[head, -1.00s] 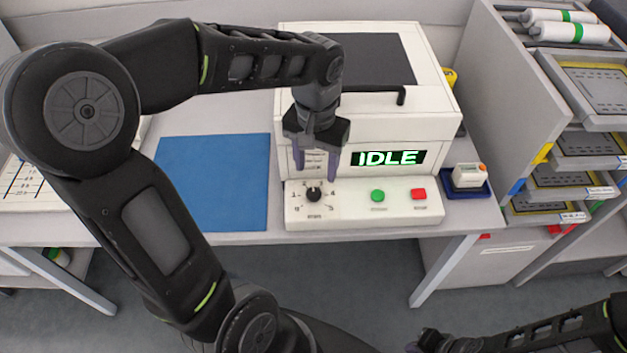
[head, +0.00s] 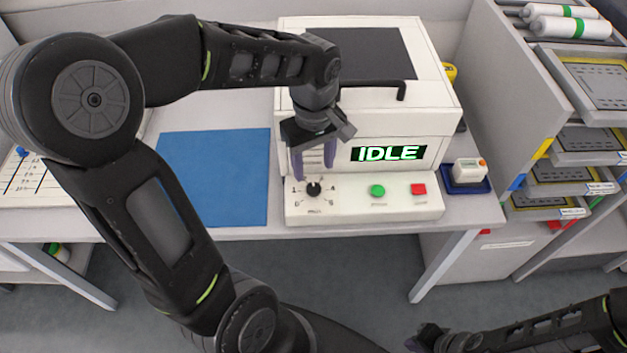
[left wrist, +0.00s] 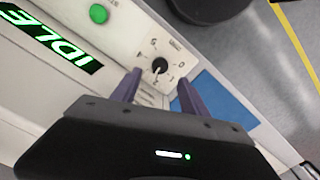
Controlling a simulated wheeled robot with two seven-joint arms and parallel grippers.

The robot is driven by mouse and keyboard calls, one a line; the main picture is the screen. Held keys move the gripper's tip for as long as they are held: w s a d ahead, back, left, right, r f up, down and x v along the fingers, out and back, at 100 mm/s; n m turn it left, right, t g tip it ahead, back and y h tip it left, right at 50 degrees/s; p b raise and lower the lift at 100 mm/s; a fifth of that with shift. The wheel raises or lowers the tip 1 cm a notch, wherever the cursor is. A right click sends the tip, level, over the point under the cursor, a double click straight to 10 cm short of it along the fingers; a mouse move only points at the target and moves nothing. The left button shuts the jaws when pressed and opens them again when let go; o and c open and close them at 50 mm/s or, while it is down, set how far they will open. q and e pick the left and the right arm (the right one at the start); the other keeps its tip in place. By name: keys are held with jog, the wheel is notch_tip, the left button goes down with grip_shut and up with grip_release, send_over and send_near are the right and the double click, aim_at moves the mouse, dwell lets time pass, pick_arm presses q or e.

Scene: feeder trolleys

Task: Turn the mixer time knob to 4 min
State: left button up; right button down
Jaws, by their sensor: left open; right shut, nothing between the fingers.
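The mixer (head: 441,115) is a white box with a dark top panel and a green display reading IDLE. Its front control panel (head: 345,208) carries a black time knob (head: 313,189) with a printed scale around it. The knob also shows in the left wrist view (left wrist: 160,66), with a pale pointer line; which mark it points to is too small to tell. My left gripper (head: 314,172) is open, its purple fingers pointing down just above and behind the knob, apart from it. My right gripper (head: 416,341) is at the bottom right, low and away from the mixer, partly cut off by the frame.
A green button (head: 378,190) and a red button (head: 418,189) sit right of the knob. A blue mat (head: 213,178) lies left of the mixer. A small white device in a blue tray (head: 466,188) stands to the right. A shelf trolley (head: 507,110) borders the right side.

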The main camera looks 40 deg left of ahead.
aim_at(313, 187)
pick_arm(q)
notch_tip(313, 187, down, 7)
jog(key=shift+r, duration=0.15)
jog(key=shift+c, duration=0.5)
grip_shut()
